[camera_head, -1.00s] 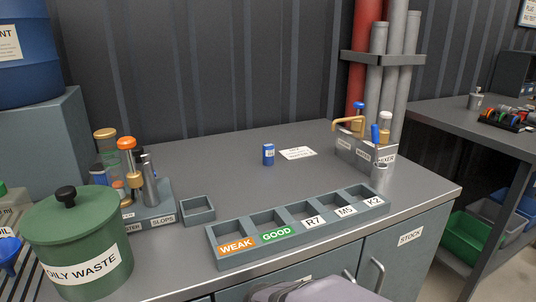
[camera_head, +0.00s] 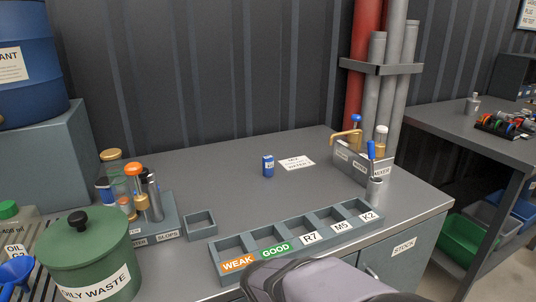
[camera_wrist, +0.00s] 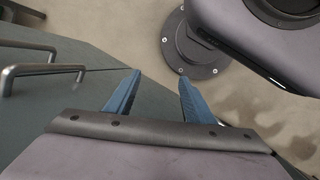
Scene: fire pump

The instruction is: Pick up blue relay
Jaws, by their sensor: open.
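The blue relay (camera_head: 268,165) is a small blue block with a white label. It stands upright on the grey bench top (camera_head: 225,172), left of a white paper card (camera_head: 297,163). In the wrist view my gripper (camera_wrist: 160,82) has two blue fingers spread apart with nothing between them. It points down past the bench front toward the floor, away from the relay. In the head view only my arm shows at the bottom, and the fingers are hidden. The relay is not in the wrist view.
A compartment tray (camera_head: 300,243) labelled WEAK, GOOD, R7, M5, K2 lies along the front edge. A small empty tray (camera_head: 199,224), a bottle rack (camera_head: 166,216) and an oily waste bin (camera_head: 90,262) are left. A tool holder (camera_head: 352,160) is right.

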